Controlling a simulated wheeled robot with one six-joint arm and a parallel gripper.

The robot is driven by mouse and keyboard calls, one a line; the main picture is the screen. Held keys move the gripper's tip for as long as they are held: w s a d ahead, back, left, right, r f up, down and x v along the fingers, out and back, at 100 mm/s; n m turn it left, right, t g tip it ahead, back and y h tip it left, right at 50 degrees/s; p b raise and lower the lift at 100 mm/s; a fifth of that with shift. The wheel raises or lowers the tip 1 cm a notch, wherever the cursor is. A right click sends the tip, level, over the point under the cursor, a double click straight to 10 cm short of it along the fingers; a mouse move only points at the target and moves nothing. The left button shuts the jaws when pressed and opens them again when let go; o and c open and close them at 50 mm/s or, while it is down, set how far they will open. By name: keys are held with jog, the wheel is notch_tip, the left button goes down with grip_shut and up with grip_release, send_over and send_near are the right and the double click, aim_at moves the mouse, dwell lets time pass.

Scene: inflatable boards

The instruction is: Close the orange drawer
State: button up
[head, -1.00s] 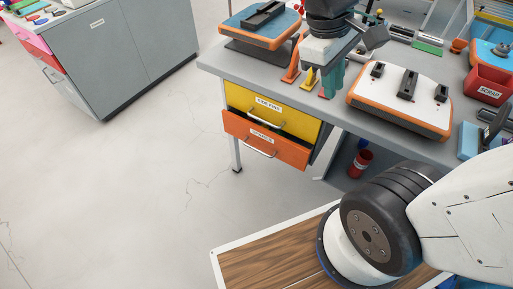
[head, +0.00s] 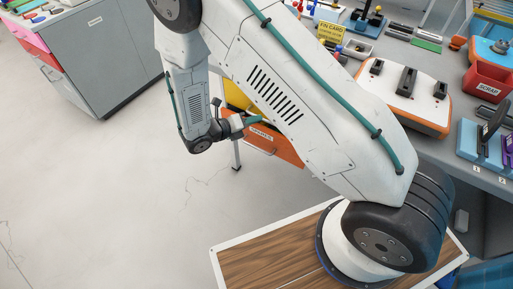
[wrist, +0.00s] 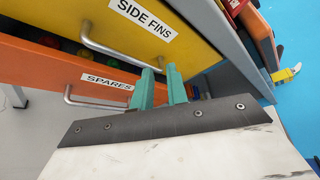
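The orange drawer (head: 288,150), labelled SPARES, is below a yellow drawer (head: 236,97) in the workbench. In the wrist view the orange drawer (wrist: 40,72) is partly pulled out, with small coloured items showing behind its front. Its metal handle (wrist: 95,104) is left of my gripper. My gripper (wrist: 161,76) has teal fingers a small gap apart, with nothing held between them. They are over the right part of the orange front; contact cannot be told. In the head view my gripper (head: 245,121) is partly hidden, and my arm covers much of the drawers.
The yellow drawer, labelled SIDE FINS, looks shut in the wrist view (wrist: 150,30). The bench top (head: 405,140) holds a white-and-orange board (head: 405,95) and a red scrap bin (head: 490,80). A grey cabinet (head: 95,55) stands far left. The floor (head: 110,190) before the drawers is clear.

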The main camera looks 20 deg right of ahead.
aim_at(256, 147)
jog(key=s+a+f+n+t+y, duration=0.1)
jog(key=a+f+n+t, duration=0.15)
jog(key=f+n, duration=0.5)
jog(key=s+a+f+n+t+y, duration=0.1)
jog(key=f+n+t, duration=0.25)
jog(key=f, duration=0.65)
jog(key=x, duration=0.7)
jog(key=shift+d+f, duration=0.2)
jog(key=shift+d, duration=0.05)
grip_shut()
